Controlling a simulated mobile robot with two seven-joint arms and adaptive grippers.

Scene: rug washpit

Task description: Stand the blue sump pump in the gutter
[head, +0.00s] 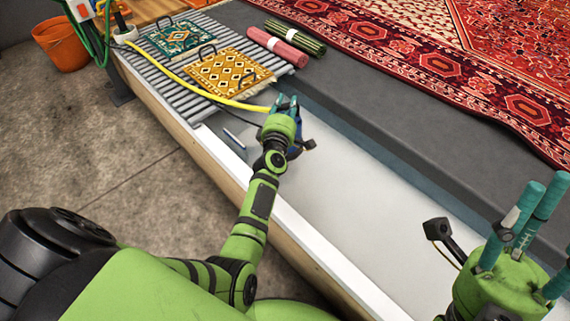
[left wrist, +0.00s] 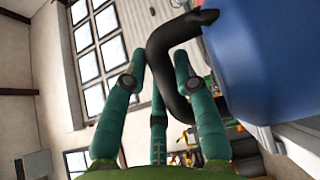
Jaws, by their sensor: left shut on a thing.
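The blue sump pump (head: 294,151) is mostly hidden behind my left gripper (head: 285,104) in the head view, over the upper end of the white gutter (head: 345,205). In the left wrist view its blue body (left wrist: 265,60) fills the upper right, and its black curved handle (left wrist: 165,65) passes between the fingers of my left gripper (left wrist: 155,75). The left gripper is shut on this handle. I cannot tell whether the pump's base touches the gutter floor. My right gripper (head: 540,215) is at the lower right, its fingers spread and empty.
A yellow hose (head: 225,100) runs from the upper left to the pump. A corrugated grey rack (head: 190,100) holds a green and a yellow mat piece with handles. Rolled rugs (head: 277,47) and a large red rug (head: 455,70) lie on the dark ledge. An orange bucket (head: 60,45) stands upper left.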

